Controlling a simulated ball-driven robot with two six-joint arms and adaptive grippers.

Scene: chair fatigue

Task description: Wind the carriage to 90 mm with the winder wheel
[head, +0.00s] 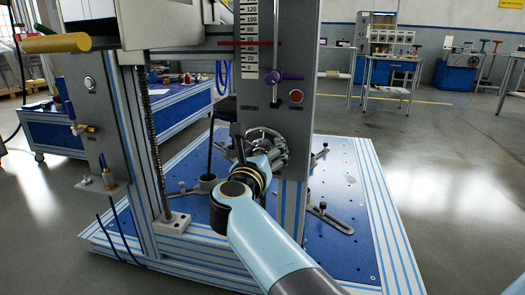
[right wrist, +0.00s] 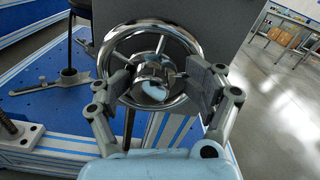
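The winder wheel (right wrist: 172,34) is a chrome handwheel on the grey column, filling the upper middle of the right wrist view. In the head view the wheel (head: 283,148) is partly hidden by my right gripper (head: 258,140). In the right wrist view my right gripper (right wrist: 158,82) is open, its two dark pads spread either side of the wheel's shiny hub (right wrist: 153,75); whether they touch the wheel I cannot tell. The scale (head: 249,55) is on the column's upper front. A red pointer line (head: 262,43) crosses it between 40 and 60. My left gripper is not in view.
A purple-handled knob (head: 285,76) and a red button (head: 296,96) are on the column. A threaded screw (head: 152,130) stands left. The blue base plate (head: 340,185) carries dark clamp arms. Workbenches stand behind; open floor lies to the right.

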